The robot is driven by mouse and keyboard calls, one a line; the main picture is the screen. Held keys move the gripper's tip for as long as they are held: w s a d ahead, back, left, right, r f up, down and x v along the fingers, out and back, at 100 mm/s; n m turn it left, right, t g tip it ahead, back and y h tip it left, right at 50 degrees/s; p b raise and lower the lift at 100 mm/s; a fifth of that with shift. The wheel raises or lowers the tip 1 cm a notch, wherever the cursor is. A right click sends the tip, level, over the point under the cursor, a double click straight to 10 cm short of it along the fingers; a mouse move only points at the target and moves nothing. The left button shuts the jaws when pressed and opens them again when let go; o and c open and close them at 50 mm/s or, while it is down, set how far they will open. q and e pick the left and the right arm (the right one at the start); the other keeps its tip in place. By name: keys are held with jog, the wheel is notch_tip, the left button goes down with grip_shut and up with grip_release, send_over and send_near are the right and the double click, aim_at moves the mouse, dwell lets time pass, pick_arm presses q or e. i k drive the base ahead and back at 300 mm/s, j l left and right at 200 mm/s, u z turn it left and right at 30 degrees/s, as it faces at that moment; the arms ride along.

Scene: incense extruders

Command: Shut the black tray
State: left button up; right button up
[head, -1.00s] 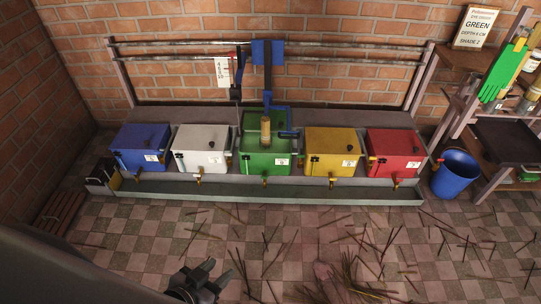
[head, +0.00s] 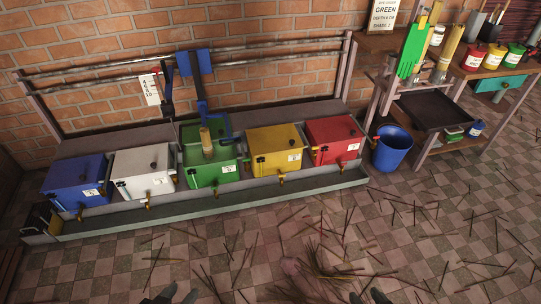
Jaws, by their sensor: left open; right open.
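The black tray (head: 438,111) is a shallow, dark, open-topped tray in the shelf unit at the right of the head view. It sits below the upper shelf and appears to stick out toward the front; its inside looks empty. Its back edge is partly hidden by the things hanging above. My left gripper (head: 170,293) shows at the bottom edge, left of centre, open and empty. My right gripper (head: 368,297) shows at the bottom edge, right of centre, open, with only its fingertips in view. Both are far from the tray.
A blue bucket (head: 393,149) stands on the floor left of the shelf unit. Coloured boxes, such as the red box (head: 333,140), line a bench at the wall. Thin sticks litter the open tiled floor (head: 330,220).

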aim_at(432, 110)
jog(key=z, duration=1.25)
jog(key=i+u, duration=0.1)
jog(key=i, duration=0.35)
jog(key=i+l, duration=0.15)
jog(key=i, duration=0.3)
jog(key=i+l+u, duration=0.15)
jog(key=i, duration=0.35)
jog(key=i+l, duration=0.1)
jog(key=i, duration=0.35)
jog(key=i+l+u, duration=0.15)
jog(key=i, duration=0.3)
jog(key=i+l+u, duration=0.1)
jog(key=i, duration=0.35)
jog(key=l, duration=0.1)
